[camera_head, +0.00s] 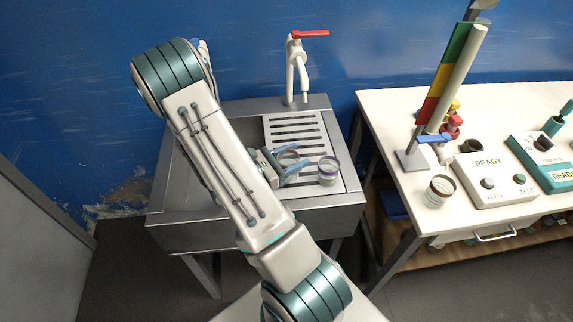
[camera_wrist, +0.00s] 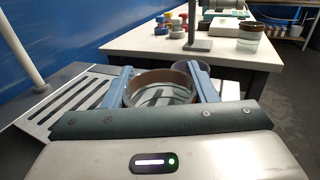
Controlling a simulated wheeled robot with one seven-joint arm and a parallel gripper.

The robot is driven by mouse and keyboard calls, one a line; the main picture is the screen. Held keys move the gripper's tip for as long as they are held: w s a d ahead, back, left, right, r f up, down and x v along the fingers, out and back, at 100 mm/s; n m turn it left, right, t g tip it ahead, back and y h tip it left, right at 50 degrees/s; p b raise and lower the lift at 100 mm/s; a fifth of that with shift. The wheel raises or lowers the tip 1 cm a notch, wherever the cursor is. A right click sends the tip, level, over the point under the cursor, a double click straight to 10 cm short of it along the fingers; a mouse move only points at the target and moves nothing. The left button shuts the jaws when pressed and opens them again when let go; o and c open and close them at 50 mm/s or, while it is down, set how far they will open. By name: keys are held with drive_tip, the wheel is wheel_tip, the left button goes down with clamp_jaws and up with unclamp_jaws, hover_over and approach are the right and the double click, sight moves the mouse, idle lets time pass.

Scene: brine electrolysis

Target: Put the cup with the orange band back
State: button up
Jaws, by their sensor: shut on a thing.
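My gripper (camera_head: 287,165) is over the slotted drainboard of the sink, its two blue fingers shut on a clear cup (camera_head: 289,156) with a brownish-orange band at the rim. In the wrist view this cup (camera_wrist: 160,92) is upright between the fingers (camera_wrist: 162,88), and the slots show through it. I cannot tell whether its base touches the drainboard. A second clear cup (camera_head: 328,171) with a purple band stands on the drainboard just right of my gripper. In the wrist view it is partly hidden behind the right finger.
The sink (camera_head: 215,217) has a tap (camera_head: 297,70) with a red handle behind it. The white table (camera_head: 385,110) to the right bears another banded cup (camera_head: 439,191), a stand (camera_head: 413,160) and a READY device (camera_head: 490,180). A gap separates sink and table.

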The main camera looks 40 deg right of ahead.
drive_tip(key=shift+a+f+b, duration=0.1)
drive_tip(key=shift+f+b, duration=1.3)
drive_tip(key=shift+f, duration=0.65)
drive_tip(key=shift+f, duration=0.2)
drive_tip(key=o, duration=1.1)
drive_tip(key=shift+r, duration=0.15)
